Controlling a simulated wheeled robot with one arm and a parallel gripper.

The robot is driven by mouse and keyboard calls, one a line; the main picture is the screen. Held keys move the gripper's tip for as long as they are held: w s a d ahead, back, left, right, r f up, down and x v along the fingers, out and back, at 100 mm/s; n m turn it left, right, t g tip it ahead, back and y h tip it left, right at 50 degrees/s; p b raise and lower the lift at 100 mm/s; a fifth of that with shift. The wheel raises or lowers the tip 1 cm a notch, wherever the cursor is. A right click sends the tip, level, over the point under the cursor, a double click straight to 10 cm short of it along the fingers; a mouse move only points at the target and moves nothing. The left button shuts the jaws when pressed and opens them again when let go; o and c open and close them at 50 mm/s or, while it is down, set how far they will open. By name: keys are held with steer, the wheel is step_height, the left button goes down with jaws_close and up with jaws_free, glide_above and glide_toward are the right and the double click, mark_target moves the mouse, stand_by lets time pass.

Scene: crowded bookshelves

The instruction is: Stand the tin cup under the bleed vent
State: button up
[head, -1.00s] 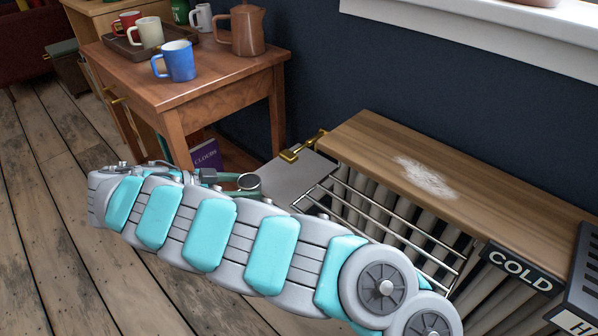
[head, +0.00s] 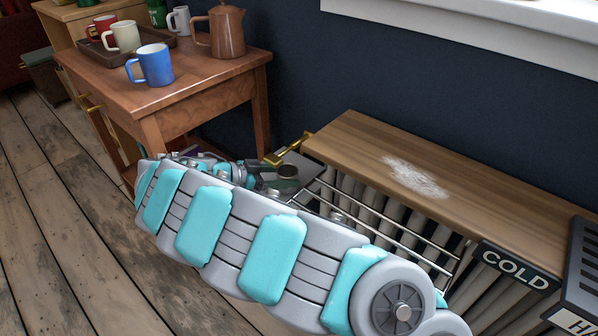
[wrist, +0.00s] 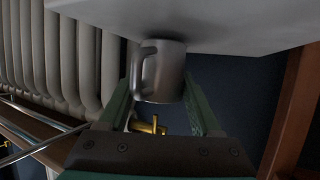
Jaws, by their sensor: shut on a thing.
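The tin cup (wrist: 165,75) is dull grey metal, with its handle at the left in the wrist view. My gripper (wrist: 158,88) is shut on it, a green finger at each side. The wrist picture is upside down, so the cup is upright, its base at or just above a grey plate (wrist: 230,25); I cannot tell if they touch. The brass bleed vent (wrist: 148,125) shows past the cup's rim. In the head view the vent (head: 288,152) juts from the wooden cover's left end, and the cup (head: 288,184) is just below it, partly hidden by my arm.
The radiator (wrist: 70,60) stands beside the plate, with a metal rail (head: 385,232) along its front and a wooden cover (head: 460,185) dusted white. A wooden side table (head: 150,105) at the left holds a blue mug (head: 154,66), a tray of mugs and a copper pot (head: 227,32).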

mark_target(295, 173)
steer(key=d, duration=0.1)
steer(key=w+d, duration=0.2)
steer(key=d, duration=0.1)
steer(key=shift+a+f, duration=0.1)
steer(key=shift+f, duration=0.2)
steer(key=shift+f, duration=0.2)
steer(key=o, duration=1.5)
steer(key=shift+r, duration=0.1)
steer(key=shift+r, duration=0.1)
steer(key=shift+a+r, duration=0.1)
steer(key=shift+a, duration=0.05)
steer(key=v, duration=1.1)
steer(key=shift+s+a+r, duration=0.1)
steer(key=shift+s+a, duration=0.1)
steer(key=shift+a, duration=0.05)
